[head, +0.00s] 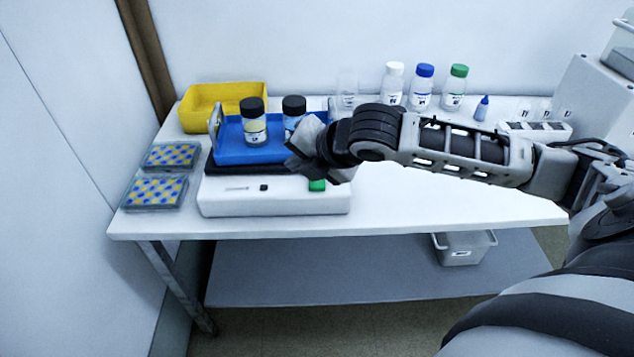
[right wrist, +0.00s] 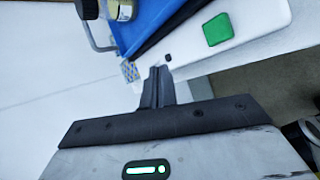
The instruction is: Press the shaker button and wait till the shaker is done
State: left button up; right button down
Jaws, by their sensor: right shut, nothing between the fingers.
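The shaker (head: 275,199) is a white box with a blue tray (head: 236,151) on top, on the left half of the table. Two black-capped jars, a left one (head: 254,122) and a right one (head: 293,112), stand in the tray. A green button (head: 317,185) is on the shaker's front; it also shows in the right wrist view (right wrist: 217,30). My right gripper (head: 296,160) is shut and empty, in front of the tray's right part and just above and left of the button. In the right wrist view its fingers (right wrist: 157,85) point toward the shaker's front, apart from the button. My left gripper is not in view.
A yellow bin (head: 211,104) stands behind the shaker. Two racks with blue and yellow spots (head: 156,193) lie at its left. White, blue (head: 423,87) and green-capped bottles stand at the back. The table's front right is clear. A bin (head: 464,249) sits on the lower shelf.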

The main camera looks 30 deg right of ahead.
aim_at(320, 185)
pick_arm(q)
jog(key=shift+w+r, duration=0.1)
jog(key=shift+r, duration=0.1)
pick_arm(e)
jog(key=d+r+n+h, duration=0.1)
jog(key=d+r+n, duration=0.1)
jog(key=d+r, duration=0.2)
jog(key=shift+w+d+h, duration=0.15)
jog(key=shift+d+h, duration=0.25)
jog(key=shift+d, duration=0.1)
